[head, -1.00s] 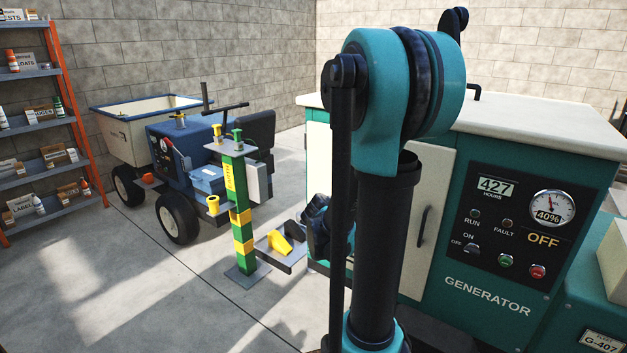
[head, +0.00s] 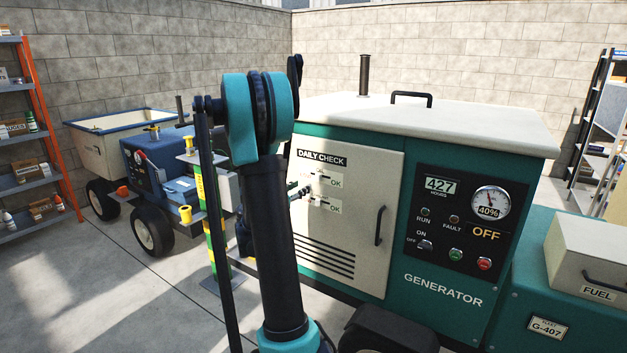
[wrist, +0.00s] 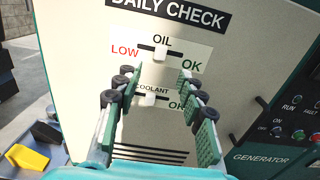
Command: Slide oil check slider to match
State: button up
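The oil slider (wrist: 160,53) is a white knob on a short black track, near mid-track between a red LOW and a green OK. It sits under the DAILY CHECK label (wrist: 168,14) on the cream door (wrist: 238,62). The coolant slider (wrist: 150,99) has a similar white knob below it, seen between my fingers. My gripper (wrist: 160,82) is open and empty in front of the door, its fingertips lower in the wrist view than the oil knob. I cannot tell whether they touch the door. In the head view my arm hides most of the gripper (head: 303,191).
The generator's control panel (head: 465,225) is right of the door, with a gauge reading 40%. A black door handle (head: 379,226) stands out between them. A green and yellow post (head: 208,220) and a blue cart (head: 155,160) stand at left.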

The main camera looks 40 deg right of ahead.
aim_at(317, 176)
jog(key=x, duration=1)
jog(key=shift+d, duration=0.1)
jog(key=shift+c, duration=0.5)
grip_shut()
